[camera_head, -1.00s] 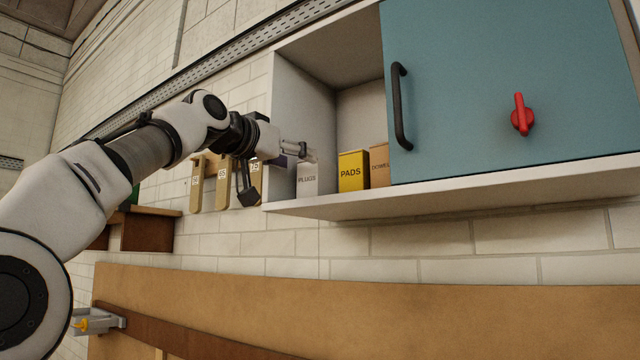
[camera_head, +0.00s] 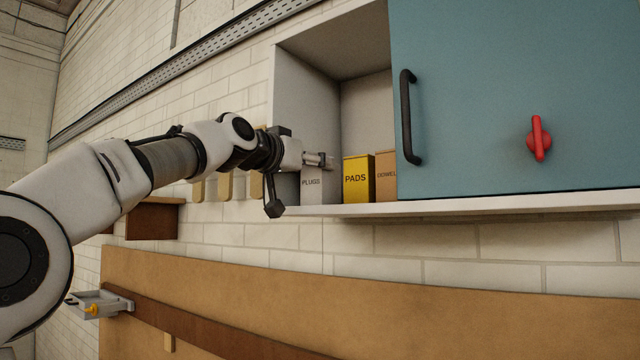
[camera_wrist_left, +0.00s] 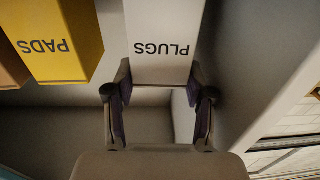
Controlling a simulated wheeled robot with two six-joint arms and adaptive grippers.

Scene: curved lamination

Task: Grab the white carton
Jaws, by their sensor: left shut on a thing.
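The white carton marked PLUGS (camera_head: 312,186) stands upright in the open left part of the wall cabinet. It also shows in the left wrist view (camera_wrist_left: 163,38), upside down. My left gripper (camera_head: 323,162) reaches in from the left at the carton's top. In the left wrist view its two fingers (camera_wrist_left: 160,78) sit on either side of the carton's end, shut on it. The head view does not show the fingers' contact clearly. My right gripper is in neither view.
A yellow PADS carton (camera_head: 357,180) stands just right of the white one, with a tan carton (camera_head: 386,176) beyond it. The cabinet's side wall (camera_head: 304,110) is close on the left. A teal door (camera_head: 500,90) with a black handle covers the right part.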

